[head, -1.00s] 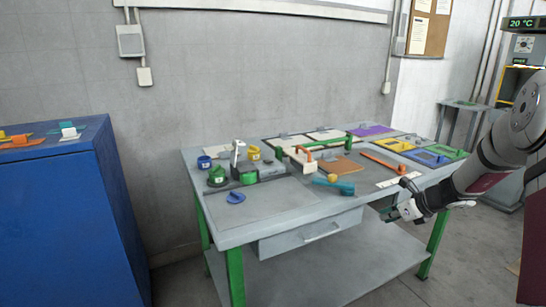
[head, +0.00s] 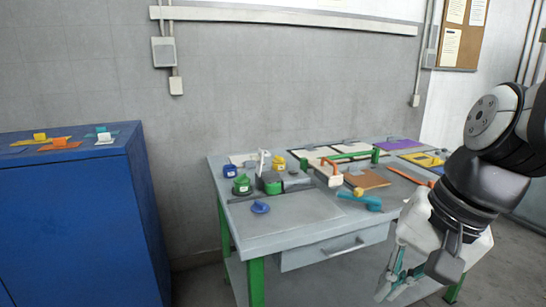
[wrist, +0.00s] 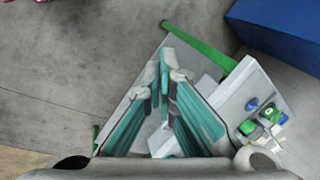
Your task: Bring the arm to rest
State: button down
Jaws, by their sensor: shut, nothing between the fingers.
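My gripper (head: 384,290) hangs at the lower right of the head view, pointing down, in front of the workbench's right part. It is empty. In the wrist view its teal-padded fingers (wrist: 166,62) meet at their tips, so it is shut. My arm folds down from the right edge of the head view. It hides the bench's right end.
A blue cabinet (head: 75,220) stands at left. Floor between them is clear.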

jog(key=s+d+f+n+h, duration=0.25)
jog(key=s+n, duration=0.35)
jog(key=s, duration=0.7)
notch_tip(320, 180, up, 14)
jog(key=t+p, duration=0.2)
jog(key=p, duration=1)
jog(key=shift+d+r, duration=0.15)
jog(key=shift+d, duration=0.1)
